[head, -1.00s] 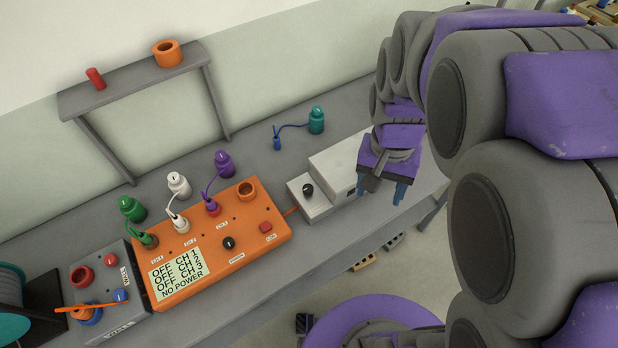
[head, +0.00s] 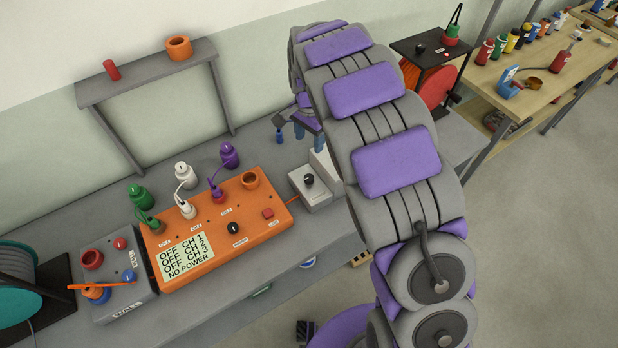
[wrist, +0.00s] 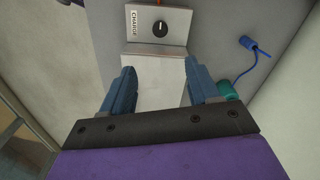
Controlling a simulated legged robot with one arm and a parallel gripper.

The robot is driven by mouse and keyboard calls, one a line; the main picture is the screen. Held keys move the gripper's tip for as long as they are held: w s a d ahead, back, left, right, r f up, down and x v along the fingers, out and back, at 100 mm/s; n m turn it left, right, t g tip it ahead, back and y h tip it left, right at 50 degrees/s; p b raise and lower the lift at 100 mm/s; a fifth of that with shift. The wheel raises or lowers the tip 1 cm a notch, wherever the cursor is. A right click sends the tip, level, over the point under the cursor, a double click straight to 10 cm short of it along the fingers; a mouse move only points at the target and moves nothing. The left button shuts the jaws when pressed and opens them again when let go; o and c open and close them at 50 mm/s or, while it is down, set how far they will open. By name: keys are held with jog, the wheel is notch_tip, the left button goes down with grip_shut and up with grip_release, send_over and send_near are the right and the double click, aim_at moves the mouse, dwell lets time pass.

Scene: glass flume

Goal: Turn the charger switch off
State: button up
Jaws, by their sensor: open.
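The charger is a light grey box (wrist: 157,14) with a black round knob switch (wrist: 160,28) and a "CHARGE" label, at the top middle of the wrist view. In the head view the knob (head: 309,180) sits right of the orange panel. The knob bears a white pointer mark. My gripper (wrist: 163,74) is open and empty, its blue fingers apart over the pale rear part of the charger (wrist: 158,85). The knob lies beyond the fingertips, untouched. In the head view my gripper (head: 307,131) is above the bench behind the knob, and my arm hides part of the charger.
The orange panel (head: 265,228) reads "NO POWER" and has several plugs and a knob. Behind it stand green, white and purple bottle-like pieces (head: 229,156). A grey shelf (head: 150,70) stands behind.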

aim_at(309, 177)
notch_tip(309, 177, down, 18)
jog(key=shift+r+b, duration=0.15)
jog(key=shift+b, duration=0.9)
jog(key=c, duration=1)
